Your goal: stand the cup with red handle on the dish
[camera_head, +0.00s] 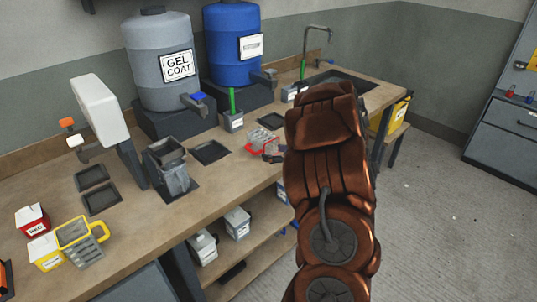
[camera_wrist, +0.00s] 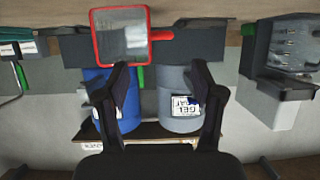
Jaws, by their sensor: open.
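The cup with red handle (camera_head: 263,141) stands on the bench near its front edge, just left of my arm. In the wrist view the cup (camera_wrist: 122,37) shows a square red rim, and its red handle points right, beyond the gap between my fingers. My gripper (camera_wrist: 160,72) is open and empty. In the head view my arm hides most of the gripper; a dark part of it shows beside the cup. Several dark, flat square pieces lie on the bench, one left of the cup (camera_head: 210,152) and one behind it (camera_head: 271,121). I cannot tell which is the dish.
A grey gel coat barrel (camera_head: 160,65) and a blue barrel (camera_head: 233,45) stand at the back. A grey holder (camera_head: 234,122) with a green handle stands near the cup. A white dispenser (camera_head: 100,108) and a yellow-handled cup (camera_head: 82,243) are further left. A sink (camera_head: 345,80) is behind my arm.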

